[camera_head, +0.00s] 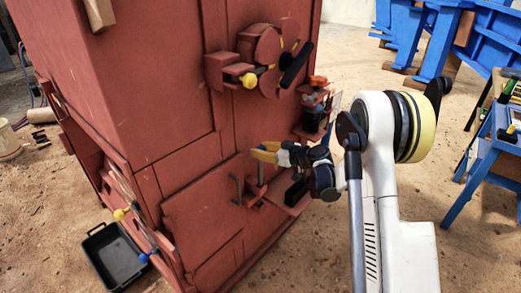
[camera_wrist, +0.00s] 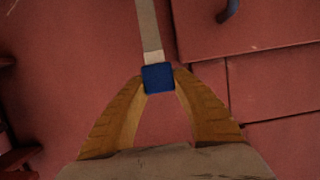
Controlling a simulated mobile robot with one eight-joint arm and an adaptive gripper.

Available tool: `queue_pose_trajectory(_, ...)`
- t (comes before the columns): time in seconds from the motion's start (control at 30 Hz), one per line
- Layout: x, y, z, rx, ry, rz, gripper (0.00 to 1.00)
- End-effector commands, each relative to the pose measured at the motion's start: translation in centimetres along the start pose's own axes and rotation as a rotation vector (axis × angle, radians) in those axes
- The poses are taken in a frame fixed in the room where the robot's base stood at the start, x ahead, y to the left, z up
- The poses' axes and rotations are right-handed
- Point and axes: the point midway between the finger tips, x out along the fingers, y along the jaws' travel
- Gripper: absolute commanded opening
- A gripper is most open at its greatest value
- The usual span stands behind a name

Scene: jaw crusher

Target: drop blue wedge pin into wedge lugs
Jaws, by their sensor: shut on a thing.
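My gripper (camera_head: 262,152) has yellow fingers and is beside the red crusher's front face in the head view. In the wrist view, the fingertips (camera_wrist: 158,80) are closed on the blue head of the wedge pin (camera_wrist: 158,77). A pale grey shank runs from the head toward the top of that picture. In the head view, a thin grey length of the pin (camera_head: 261,171) shows below the fingers. A dark hooked piece (camera_head: 237,189) and a small red bracket (camera_head: 256,193) are below it on the crusher. I cannot tell whether the pin touches the lugs.
Black and orange items (camera_head: 314,105) stand on a higher ledge. A wheel mechanism with a yellow knob (camera_head: 249,80) is above. A black tray (camera_head: 112,262) lies on the floor; blue benches stand right.

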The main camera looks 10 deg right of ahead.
Motion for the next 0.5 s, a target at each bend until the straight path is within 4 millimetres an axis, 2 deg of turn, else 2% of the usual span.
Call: queue_pose_trajectory(0.5,0.5,0.0,1.4,0.0,0.001,0.0,0.0)
